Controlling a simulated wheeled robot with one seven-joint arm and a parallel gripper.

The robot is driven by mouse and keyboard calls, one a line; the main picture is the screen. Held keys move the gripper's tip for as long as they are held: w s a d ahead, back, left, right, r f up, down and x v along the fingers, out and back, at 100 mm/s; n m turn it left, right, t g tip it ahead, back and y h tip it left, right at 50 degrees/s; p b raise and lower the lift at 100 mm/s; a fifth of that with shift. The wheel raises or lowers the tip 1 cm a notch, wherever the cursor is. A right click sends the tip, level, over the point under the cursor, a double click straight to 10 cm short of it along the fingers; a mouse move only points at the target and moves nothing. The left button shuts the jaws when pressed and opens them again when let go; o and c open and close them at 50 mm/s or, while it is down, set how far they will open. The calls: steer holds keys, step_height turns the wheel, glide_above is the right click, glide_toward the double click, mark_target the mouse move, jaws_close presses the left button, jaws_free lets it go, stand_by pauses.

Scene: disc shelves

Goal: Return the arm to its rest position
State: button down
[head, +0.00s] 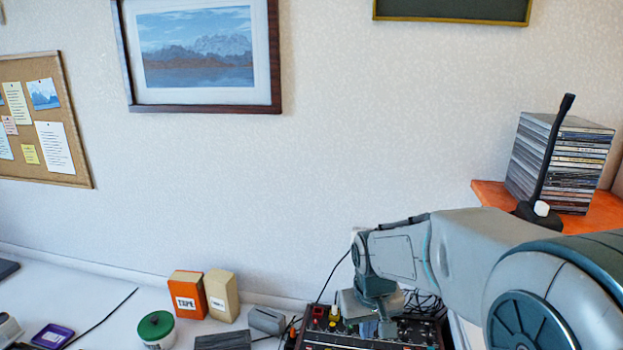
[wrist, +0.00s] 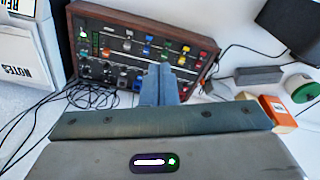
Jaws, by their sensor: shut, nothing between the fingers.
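My gripper (head: 386,328) hangs at the end of my arm in the lower right of the head view, pointing down over a mixer-like panel (head: 330,325). In the wrist view my gripper (wrist: 160,70) has its two fingers together with nothing between them. The panel (wrist: 120,52) with coloured knobs and a wooden frame shows just beyond the fingertips. I cannot tell whether the fingertips touch it. My arm covers part of the panel in the head view.
An orange shelf (head: 488,195) at the right holds a disc stack (head: 575,165) and a black microphone-like stand (head: 548,165). A TAPE box (head: 187,293), a beige box (head: 222,294) and a green-lidded tub (head: 156,328) stand on the white desk. Dark cables (wrist: 92,97) lie beside the panel.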

steer(key=s+d+r+m+t, duration=0.1)
steer(key=s+d+r, duration=0.1)
steer(key=s, duration=0.5)
steer(key=s+d+r+m, duration=0.1)
steer(key=s+d+r, duration=0.1)
steer(key=s, duration=0.6)
steer(key=shift+s+r+t, duration=0.15)
steer(key=shift+r+t, duration=0.2)
steer(key=shift+t, duration=0.05)
